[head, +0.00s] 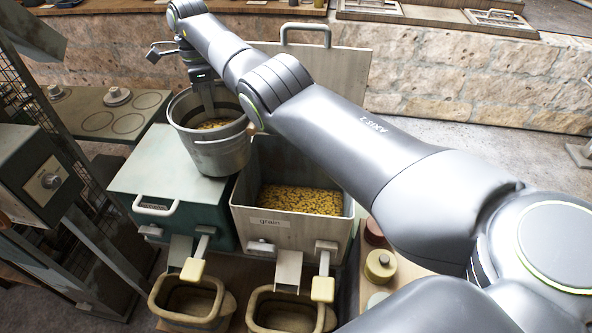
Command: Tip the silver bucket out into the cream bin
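The silver bucket (222,155) is at the upper left of the head view, over the seam between the teal bin and the cream bin. It leans slightly, and some yellow grain shows inside. My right gripper (207,98) reaches down at the bucket's rim and appears shut on it; the fingertips are partly hidden. The cream bin (290,236), labelled "grain", is just right of the bucket. Its lid (345,75) stands open at the back, and yellow grain (300,199) lies inside. My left gripper is not in view.
The teal bin (165,175) has its lid shut. Two tan tubs (187,318) (290,322) stand below the chutes in front. A dark metal frame (75,170) is at the left. A stone wall (470,75) runs behind. Small round containers (380,265) are right of the cream bin.

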